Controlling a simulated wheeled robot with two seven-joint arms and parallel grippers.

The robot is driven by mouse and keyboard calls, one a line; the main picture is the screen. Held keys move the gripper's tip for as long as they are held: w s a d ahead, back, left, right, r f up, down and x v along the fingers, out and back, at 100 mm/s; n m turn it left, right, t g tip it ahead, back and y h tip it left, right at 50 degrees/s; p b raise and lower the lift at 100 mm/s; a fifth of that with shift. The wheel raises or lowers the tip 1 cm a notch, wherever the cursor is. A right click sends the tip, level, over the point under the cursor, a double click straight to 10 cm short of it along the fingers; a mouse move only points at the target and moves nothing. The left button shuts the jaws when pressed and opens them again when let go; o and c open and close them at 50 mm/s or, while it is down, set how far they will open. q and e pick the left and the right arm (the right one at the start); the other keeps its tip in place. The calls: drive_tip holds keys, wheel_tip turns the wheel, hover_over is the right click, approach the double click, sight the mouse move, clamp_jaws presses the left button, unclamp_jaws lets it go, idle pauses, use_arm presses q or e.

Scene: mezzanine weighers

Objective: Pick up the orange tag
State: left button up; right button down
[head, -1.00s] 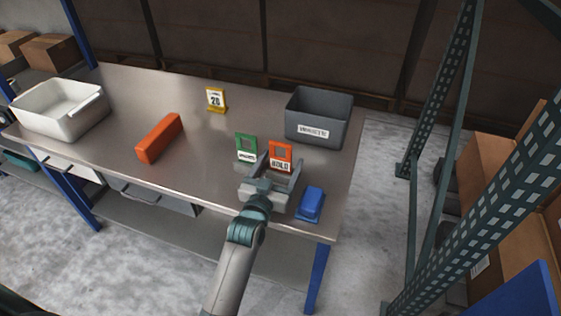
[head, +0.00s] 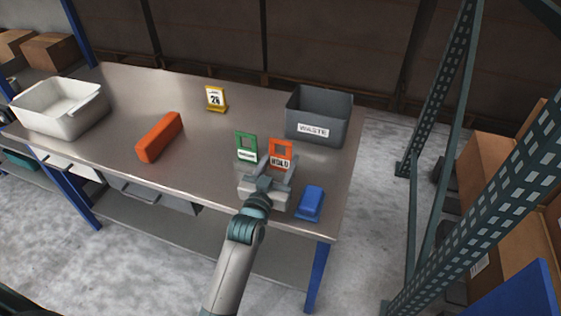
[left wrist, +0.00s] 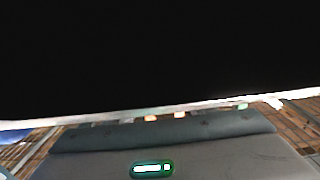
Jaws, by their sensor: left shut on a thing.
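The orange tag (head: 281,150) stands upright near the right end of the metal table, with a white label reading HOLD. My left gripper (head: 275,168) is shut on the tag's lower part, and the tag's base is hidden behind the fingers. The left wrist view is mostly black, with part of my gripper along the bottom, and does not show the tag clearly. My right gripper is in neither view.
A green tag (head: 246,141) stands just left of the orange one. A blue object (head: 310,204) lies close on the right. A grey WASTE bin (head: 330,130) stands behind. A yellow tag (head: 217,100), an orange block (head: 152,145) and a white bin (head: 32,122) are further left.

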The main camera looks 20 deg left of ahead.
use_arm(q)
drive_tip(key=shift+r, duration=0.4)
drive_tip(key=s+a+r, duration=0.3)
drive_tip(key=s+r, duration=0.6)
drive_tip(key=s, duration=0.2)
drive_tip(key=shift+s+r+b, duration=0.2)
drive_tip(key=shift+r+b, duration=0.15)
drive_tip(key=shift+r, duration=0.05)
drive_tip(key=shift+f, duration=0.1)
drive_tip(key=s+d+f, duration=0.1)
drive_tip(key=s+f, duration=0.2)
drive_tip(key=s, duration=0.6)
drive_tip(key=shift+s+d+f+y, duration=0.15)
drive_tip(key=shift+d+f+y, duration=0.15)
drive_tip(key=shift+d, duration=0.1)
